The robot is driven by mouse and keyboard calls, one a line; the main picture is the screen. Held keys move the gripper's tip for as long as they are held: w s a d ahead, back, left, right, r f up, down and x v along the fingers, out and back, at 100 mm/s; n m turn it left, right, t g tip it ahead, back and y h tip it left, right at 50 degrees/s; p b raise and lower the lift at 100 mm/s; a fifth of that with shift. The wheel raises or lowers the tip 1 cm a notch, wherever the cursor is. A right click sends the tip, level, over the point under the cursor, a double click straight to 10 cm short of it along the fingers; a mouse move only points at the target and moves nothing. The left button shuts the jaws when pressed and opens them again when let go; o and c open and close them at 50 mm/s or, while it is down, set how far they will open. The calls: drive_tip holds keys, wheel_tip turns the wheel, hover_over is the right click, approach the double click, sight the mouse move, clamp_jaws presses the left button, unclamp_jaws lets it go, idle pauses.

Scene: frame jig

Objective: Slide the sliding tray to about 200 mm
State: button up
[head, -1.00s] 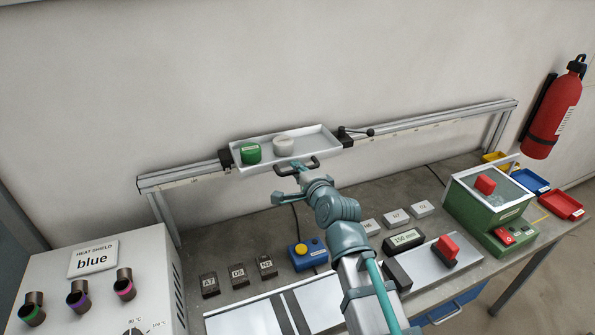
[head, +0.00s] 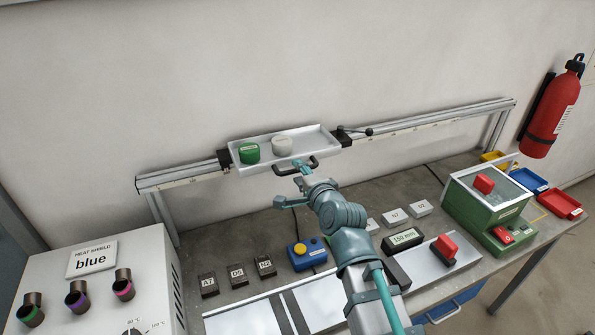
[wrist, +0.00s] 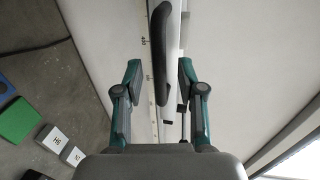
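The sliding tray (head: 310,143) is a white shallow tray on the long aluminium rail (head: 430,119), left of the rail's middle. It carries a green round piece (head: 249,153) and a white round piece (head: 281,145). A black bar handle (head: 313,164) is on its front side. My gripper (head: 291,186) is open at the handle. In the wrist view the dark handle (wrist: 161,40) lies ahead of and between the spread fingers (wrist: 160,75), with gaps on both sides. I cannot tell any contact. Scale marks run along the rail's front.
A black lever clamp (head: 357,132) sits on the rail right of the tray. A display box (head: 403,238) on the bench reads 150 mm. A blue box with a yellow button (head: 307,252) and labelled blocks (head: 237,275) stand below. The rail farther right looks clear.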

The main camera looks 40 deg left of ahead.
drive_tip(key=v, duration=0.5)
drive_tip(key=shift+d, duration=0.1)
drive_tip(key=shift+f, duration=0.1)
